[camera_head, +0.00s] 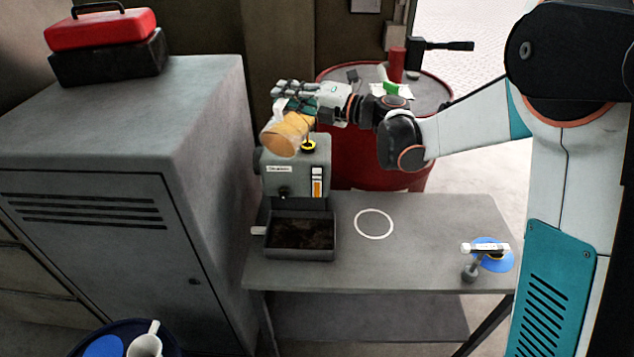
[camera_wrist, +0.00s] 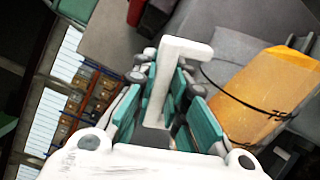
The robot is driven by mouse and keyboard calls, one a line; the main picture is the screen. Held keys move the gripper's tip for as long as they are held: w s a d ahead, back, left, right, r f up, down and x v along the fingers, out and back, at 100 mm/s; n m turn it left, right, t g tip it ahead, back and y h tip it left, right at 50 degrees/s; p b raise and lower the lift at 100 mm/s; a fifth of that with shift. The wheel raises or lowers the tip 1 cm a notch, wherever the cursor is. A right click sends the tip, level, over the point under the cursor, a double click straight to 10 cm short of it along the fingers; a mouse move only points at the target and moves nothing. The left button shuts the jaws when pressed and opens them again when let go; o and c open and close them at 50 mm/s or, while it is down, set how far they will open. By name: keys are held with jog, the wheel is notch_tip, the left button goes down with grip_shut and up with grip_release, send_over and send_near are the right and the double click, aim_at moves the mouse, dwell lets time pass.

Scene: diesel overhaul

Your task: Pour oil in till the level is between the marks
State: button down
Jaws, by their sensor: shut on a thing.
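My gripper (camera_head: 297,100) is shut on the white handle (camera_wrist: 180,85) of a jug; the handle lies between its teal fingers in the wrist view. The translucent jug (camera_head: 288,133) holds amber oil and is tilted above the grey engine unit (camera_head: 296,165). It also shows in the wrist view (camera_wrist: 262,95). The filler opening (camera_head: 308,146), with a yellow rim, is just below the jug's right side. I cannot tell clearly whether oil is flowing. The sight gauge (camera_head: 317,182) on the unit's front shows an orange column; its marks are too small to read.
A tray (camera_head: 300,252) with dark contents stands before the unit on the grey bench (camera_head: 420,250). A white ring (camera_head: 374,223) marks clear bench. A blue disc (camera_head: 505,262) with small parts lies at right. A red drum (camera_head: 400,180) stands behind, a grey cabinet (camera_head: 100,180) at left.

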jog(key=shift+w+r, duration=0.1)
jog(key=shift+w+d+r, duration=0.1)
jog(key=shift+w+d, duration=0.05)
dwell(0.3)
dwell(0.4)
jog(key=shift+w+d+r+m, duration=0.1)
jog(key=shift+w+r+m, duration=0.15)
jog(key=shift+m, duration=0.15)
dwell(0.7)
jog(key=shift+w+d+r, duration=0.1)
jog(key=shift+w+r, duration=0.05)
jog(key=shift+w, duration=0.1)
jog(key=shift+w+m+p, duration=0.1)
jog(key=shift+m+p, duration=0.2)
dwell(0.5)
